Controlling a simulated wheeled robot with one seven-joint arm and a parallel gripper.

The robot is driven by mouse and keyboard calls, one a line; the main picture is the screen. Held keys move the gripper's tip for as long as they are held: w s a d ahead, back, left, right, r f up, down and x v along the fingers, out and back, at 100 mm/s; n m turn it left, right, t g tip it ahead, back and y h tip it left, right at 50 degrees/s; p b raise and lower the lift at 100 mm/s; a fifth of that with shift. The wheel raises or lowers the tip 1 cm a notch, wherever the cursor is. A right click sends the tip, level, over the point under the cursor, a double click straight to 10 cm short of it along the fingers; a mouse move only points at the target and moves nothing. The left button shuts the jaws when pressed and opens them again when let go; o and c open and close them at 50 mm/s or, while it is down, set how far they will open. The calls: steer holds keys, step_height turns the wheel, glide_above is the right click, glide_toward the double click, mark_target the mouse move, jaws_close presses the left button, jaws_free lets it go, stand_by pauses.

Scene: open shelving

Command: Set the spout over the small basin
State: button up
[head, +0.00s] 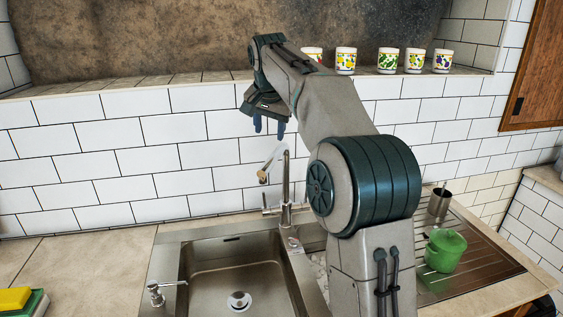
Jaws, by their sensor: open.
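The faucet (286,193) rises behind the sink, between the two basins. Its curved spout (275,155) reaches to the left and ends in a brownish tip, on the large basin's side. The small basin (313,238) lies right of the faucet and is mostly hidden behind my arm. My gripper (269,127) hangs above the spout with its fingers pointing down. It is open and empty, and appears apart from the spout.
The large basin (235,251) has a drain. A soap dispenser (155,294) stands at its left. A green pot (445,250) and a metal cup (439,203) stand on the drainboard (477,258). Several patterned mugs line the ledge. Sponges lie at the lower left.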

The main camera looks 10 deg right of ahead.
steer(key=s+f+n+p, duration=0.1)
steer(key=s+n, duration=0.2)
steer(key=s, duration=1.2)
steer(key=shift+s+a+f+n, duration=0.2)
steer(key=shift+a+f+n, duration=0.05)
steer(key=shift+f+n, duration=0.1)
